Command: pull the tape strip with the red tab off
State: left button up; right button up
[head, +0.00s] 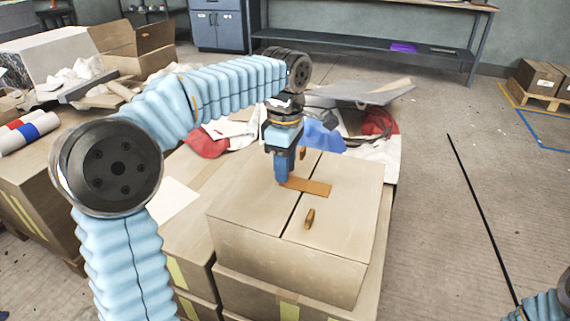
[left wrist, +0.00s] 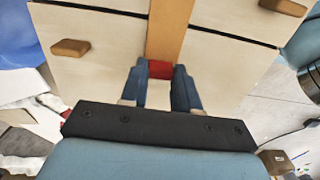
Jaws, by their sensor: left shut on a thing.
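The tape strip (head: 312,187) is flat and orange-brown and lies across the dark seam on top of a tan box (head: 255,240). It also shows in the left wrist view (left wrist: 168,30), running up from its red tab (left wrist: 159,69). My left gripper (head: 281,182) points down at the strip's left end. In the left wrist view its blue fingers (left wrist: 160,84) are shut on the red tab, one on each side. The tab is hidden behind the fingers in the head view. My right gripper is out of view.
Two small orange-brown blocks, a near one (head: 309,219) and a far one (head: 303,153), sit on the box top. Crumpled cloths (head: 322,136) and a grey panel (head: 360,91) lie behind the box. The floor (head: 440,215) to the right is mostly clear.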

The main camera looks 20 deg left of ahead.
pick_arm(q)
jog(key=shift+r+p, duration=0.55)
jog(key=shift+r, duration=0.1)
dwell(0.3)
notch_tip(320, 180, up, 5)
jog(key=p, duration=0.5)
jog(key=shift+r, duration=2.45)
